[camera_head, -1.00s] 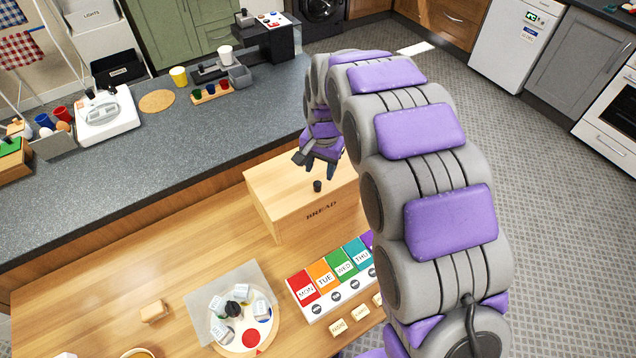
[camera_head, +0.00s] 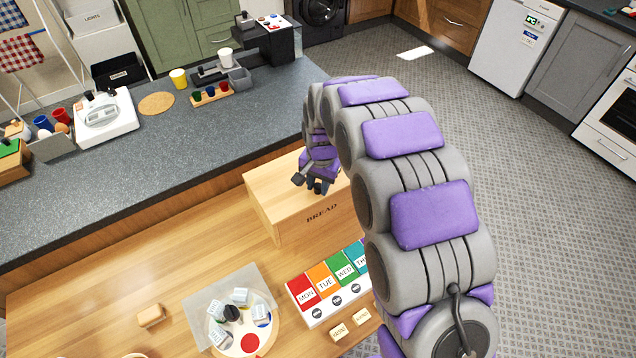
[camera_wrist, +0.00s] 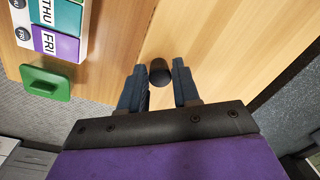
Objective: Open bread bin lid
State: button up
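The wooden bread bin (camera_head: 295,215) stands on the wooden counter, its front marked BREAD and its lid lying closed. A dark round knob (camera_wrist: 160,72) sits on the lid. In the wrist view the knob lies between the tips of my gripper's two fingers (camera_wrist: 159,82), with gaps on the sides, so the gripper is open. In the head view my gripper (camera_head: 318,187) is over the lid near its front edge and covers most of the knob. I cannot tell whether a finger touches the lid.
A pill organizer with coloured day lids (camera_head: 328,284) lies in front of the bin. A round board with small containers (camera_head: 255,333) and a wooden block (camera_head: 151,315) are to the left. A grey counter (camera_head: 150,150) runs behind. A green-handled thing (camera_wrist: 45,83) shows in the wrist view.

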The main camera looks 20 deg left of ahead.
grip_shut()
jog(key=shift+a+r, duration=0.1)
dwell(0.3)
